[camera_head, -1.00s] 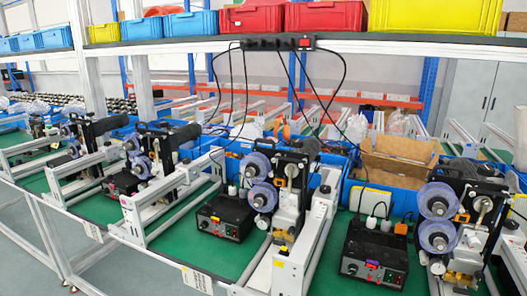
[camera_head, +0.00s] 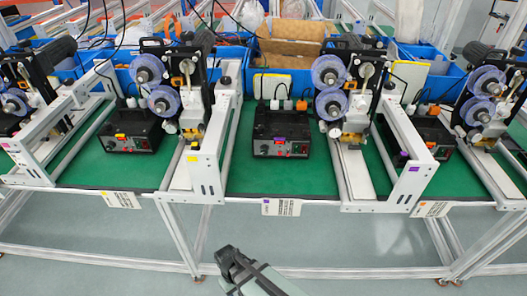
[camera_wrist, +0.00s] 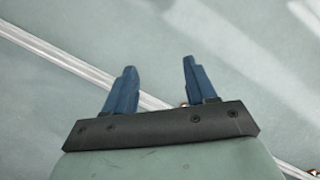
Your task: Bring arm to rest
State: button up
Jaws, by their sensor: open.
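My gripper (camera_wrist: 157,85) shows in the wrist view with its two blue fingers apart and nothing between them. Behind the fingers are bare grey floor and a pale metal rail. In the head view, part of my arm (camera_head: 250,272) shows at the bottom centre, in front of the bench and below its front edge. The fingertips cannot be made out there. The arm appears clear of the bench and its machines.
Coder machines with blue-purple reels (camera_head: 330,72) stand in a row on a green bench top (camera_head: 240,175). Black control boxes (camera_head: 281,133) sit between white frames (camera_head: 207,160). Metal bench legs (camera_head: 178,235) and a low rail stand behind my arm. The floor (camera_head: 350,240) in front is open.

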jog(key=s+d+f+m+g, duration=0.1)
jog(key=s+d+f+m, duration=0.1)
jog(key=d, duration=0.7)
jog(key=s+d+f+m+g+y, duration=0.1)
jog(key=s+d+f+m, duration=0.1)
jog(key=s+d, duration=0.3)
jog(key=s+d+f+m+g, duration=0.2)
jog(key=s+d+m, duration=0.1)
jog(key=d, duration=1)
jog(key=shift+s+d+f+m+y, duration=0.25)
jog(key=shift+s+d+m+y, duration=0.1)
jog(key=shift+m, duration=0.15)
